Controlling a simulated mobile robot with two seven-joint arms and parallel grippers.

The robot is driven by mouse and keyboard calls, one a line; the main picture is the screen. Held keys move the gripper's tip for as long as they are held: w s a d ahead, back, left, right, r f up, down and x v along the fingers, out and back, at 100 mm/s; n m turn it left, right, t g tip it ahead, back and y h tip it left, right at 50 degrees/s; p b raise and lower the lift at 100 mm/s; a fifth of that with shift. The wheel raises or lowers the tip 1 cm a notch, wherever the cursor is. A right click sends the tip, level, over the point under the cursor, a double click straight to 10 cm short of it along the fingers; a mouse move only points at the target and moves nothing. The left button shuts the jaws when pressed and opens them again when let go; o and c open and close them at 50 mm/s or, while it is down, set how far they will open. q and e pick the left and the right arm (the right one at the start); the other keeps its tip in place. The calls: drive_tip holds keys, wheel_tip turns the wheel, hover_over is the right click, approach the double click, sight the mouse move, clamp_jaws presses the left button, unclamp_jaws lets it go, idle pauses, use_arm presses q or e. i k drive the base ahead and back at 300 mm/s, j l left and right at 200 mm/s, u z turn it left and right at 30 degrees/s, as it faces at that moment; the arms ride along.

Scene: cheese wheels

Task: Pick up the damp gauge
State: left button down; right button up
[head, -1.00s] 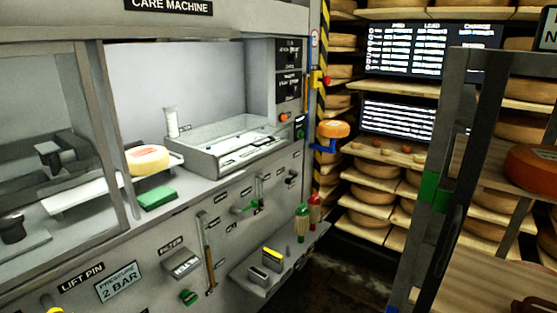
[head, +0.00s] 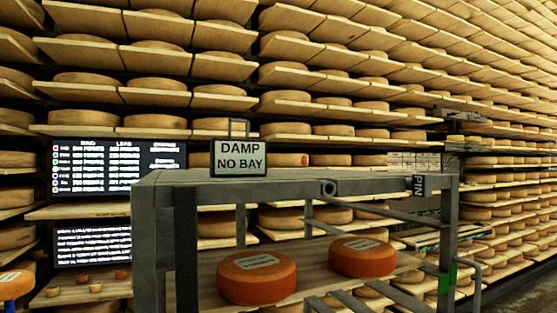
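A small box-shaped sign (head: 240,158) reading "DAMP NO BAY" stands upright on the top left of a grey metal rack (head: 290,187). It has a thin handle or frame above it. It is the only thing in view marked damp, and I cannot tell for sure whether it is the damp gauge itself. Neither of my grippers shows in the head view.
Two orange cheese wheels (head: 257,278) (head: 362,257) with pale labels lie on the rack's wooden shelf. Tall shelves of cheese wheels fill the background. Two dark screens (head: 118,170) (head: 93,245) with white text are at left. Floor shows at the lower right.

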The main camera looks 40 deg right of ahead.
sight(229, 158)
drive_tip(key=i+j+z, duration=0.1)
drive_tip(key=z, duration=0.25)
drive_tip(key=i+j+z, duration=0.1)
drive_tip(key=j+z, duration=0.35)
drive_tip(key=z, duration=0.25)
drive_tip(key=i, duration=0.05)
